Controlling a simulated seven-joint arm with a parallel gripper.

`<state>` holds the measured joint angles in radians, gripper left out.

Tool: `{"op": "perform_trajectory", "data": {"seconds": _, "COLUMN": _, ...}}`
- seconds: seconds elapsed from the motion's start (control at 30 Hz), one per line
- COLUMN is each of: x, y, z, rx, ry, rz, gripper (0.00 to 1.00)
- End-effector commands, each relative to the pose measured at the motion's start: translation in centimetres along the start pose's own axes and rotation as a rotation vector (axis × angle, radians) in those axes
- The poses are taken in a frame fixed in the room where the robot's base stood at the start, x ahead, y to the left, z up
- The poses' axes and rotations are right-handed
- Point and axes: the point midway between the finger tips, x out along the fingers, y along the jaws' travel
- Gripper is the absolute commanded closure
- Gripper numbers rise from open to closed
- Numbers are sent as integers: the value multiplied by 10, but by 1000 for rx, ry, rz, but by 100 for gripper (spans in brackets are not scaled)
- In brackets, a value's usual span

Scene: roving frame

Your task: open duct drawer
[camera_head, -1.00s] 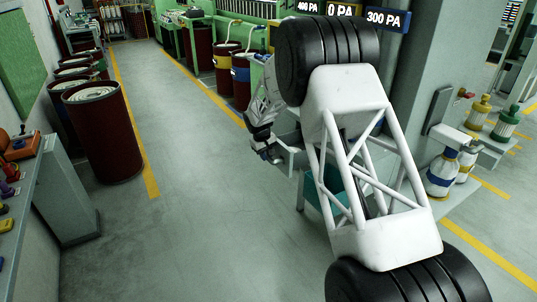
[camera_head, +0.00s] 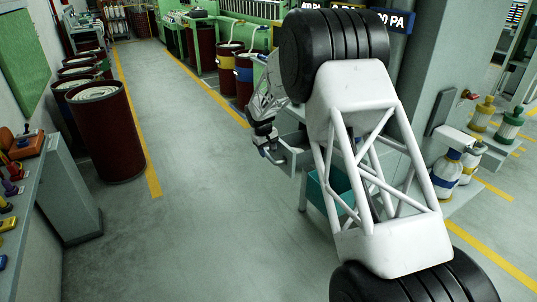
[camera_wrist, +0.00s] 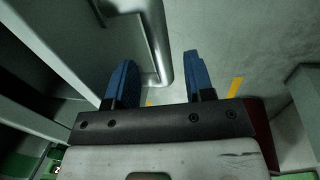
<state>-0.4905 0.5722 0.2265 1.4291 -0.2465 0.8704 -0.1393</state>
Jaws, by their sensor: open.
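The grey duct drawer (camera_head: 297,152) stands out from the bench beside the pillar in the head view, partly behind my arm. In the wrist view its grey front panel (camera_wrist: 122,48) is at the upper left, with a dark gap behind it. A shiny bar handle (camera_wrist: 157,40) runs along the panel's edge. My gripper (camera_wrist: 161,78) is open, its two blue fingers apart and nothing clasped. The handle's lower end shows between the fingertips in the picture; contact cannot be told. In the head view my gripper (camera_head: 270,148) is at the drawer's left front end.
A teal bin (camera_head: 333,182) sits below the drawer, partly hidden by my arm. Dark red drums (camera_head: 108,135) line the left, beside a grey console (camera_head: 62,195). More drums (camera_head: 243,78) stand behind my gripper. The floor (camera_head: 200,220) between is clear.

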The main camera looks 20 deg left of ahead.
Motion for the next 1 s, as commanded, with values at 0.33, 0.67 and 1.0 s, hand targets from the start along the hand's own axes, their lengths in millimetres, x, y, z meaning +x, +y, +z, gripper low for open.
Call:
{"op": "perform_trajectory", "data": {"seconds": 0.33, "x": -42, "y": 0, "z": 0, "rx": 0, "ry": 1, "rz": 0, "gripper": 52}}
{"op": "perform_trajectory", "data": {"seconds": 0.67, "x": -50, "y": 0, "z": 0, "rx": 0, "ry": 0, "rz": 0, "gripper": 52}}
{"op": "perform_trajectory", "data": {"seconds": 1.0, "x": -55, "y": 3, "z": 4, "rx": 5, "ry": 1, "rz": 0, "gripper": 52}}
